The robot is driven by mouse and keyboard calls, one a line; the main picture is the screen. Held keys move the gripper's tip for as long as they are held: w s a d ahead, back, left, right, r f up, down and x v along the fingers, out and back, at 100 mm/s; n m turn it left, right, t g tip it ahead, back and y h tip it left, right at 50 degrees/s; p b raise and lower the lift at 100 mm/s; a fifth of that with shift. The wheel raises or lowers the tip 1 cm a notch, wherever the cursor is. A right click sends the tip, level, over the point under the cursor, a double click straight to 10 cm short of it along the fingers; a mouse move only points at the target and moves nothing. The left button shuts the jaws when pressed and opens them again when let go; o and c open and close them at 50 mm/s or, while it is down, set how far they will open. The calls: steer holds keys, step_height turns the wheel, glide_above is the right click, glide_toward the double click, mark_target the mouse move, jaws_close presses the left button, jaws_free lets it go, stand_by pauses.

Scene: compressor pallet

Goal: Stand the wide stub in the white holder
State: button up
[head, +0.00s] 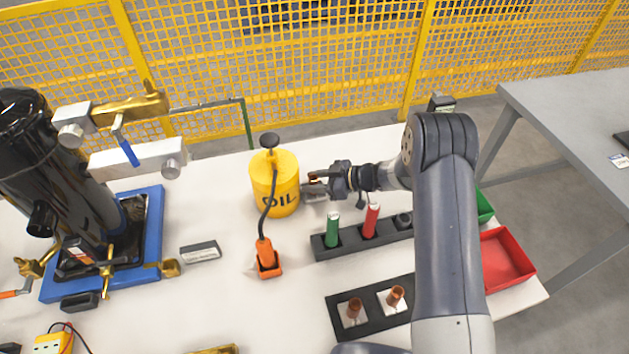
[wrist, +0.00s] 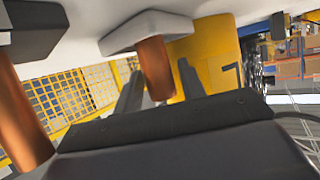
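A copper stub (wrist: 153,65) stands in a white holder (wrist: 148,30) in the wrist view, which is upside down. My gripper (wrist: 160,75) has one finger on each side of this stub, with a narrow gap at the right finger; it looks open. A second copper stub (wrist: 22,115) is close to the camera at the left, by a dark block (wrist: 32,28). I cannot tell which stub is the wide one.
A black rack (head: 338,328) holds two copper pieces (head: 354,309) on white pads. Another black rack (head: 350,243) holds a green (head: 332,229) and a red cylinder (head: 371,220). A red bin (head: 508,258) is at the right.

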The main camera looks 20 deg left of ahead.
steer(key=shift+o, duration=1.2)
steer(key=p+v, duration=0.3)
steer(key=v, duration=0.7)
steer(key=shift+w+r+p, duration=0.1)
steer(key=shift+p, duration=0.25)
steer(key=shift+d, duration=0.4)
steer(key=shift+a+f, duration=0.25)
steer(key=shift+a, duration=0.3)
steer(key=b+x, duration=0.1)
steer(key=x, duration=0.2)
steer(key=b+x, duration=0.1)
steer(key=x, duration=0.2)
steer(key=b+x, duration=0.1)
steer(key=x, duration=0.2)
steer(key=shift+a+r, duration=0.3)
steer(key=shift+a, duration=0.1)
steer(key=shift+d+r, duration=0.1)
steer(key=shift+r, duration=0.05)
